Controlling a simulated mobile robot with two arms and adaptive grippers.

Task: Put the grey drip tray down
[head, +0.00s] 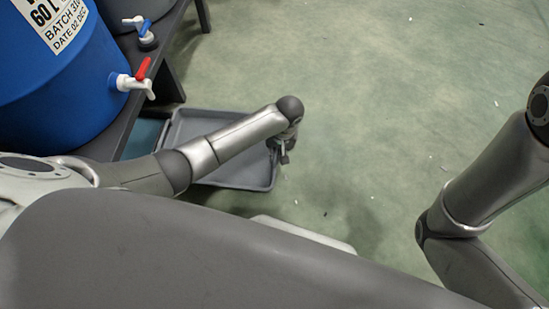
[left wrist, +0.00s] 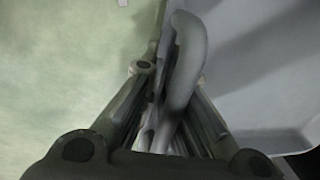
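The grey drip tray (head: 243,174) is low beside the dark rack, with my left arm crossing over it. I cannot tell whether it rests on the floor or hangs just above it. My left gripper (head: 284,150) is at the tray's right edge. In the left wrist view, my left gripper's fingers (left wrist: 172,85) close around the tray's looped grey handle (left wrist: 188,60). The tray (left wrist: 262,95) fills the right side there, with the green floor to the left. My right arm shows at the right of the head view, but its gripper is out of frame.
A blue drum (head: 60,85) with a red-handled white tap (head: 138,82) stands on the dark rack (head: 122,130) at the left. A second, blue-handled tap (head: 142,28) is farther back. The green floor (head: 380,100) to the right is open, with small scraps.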

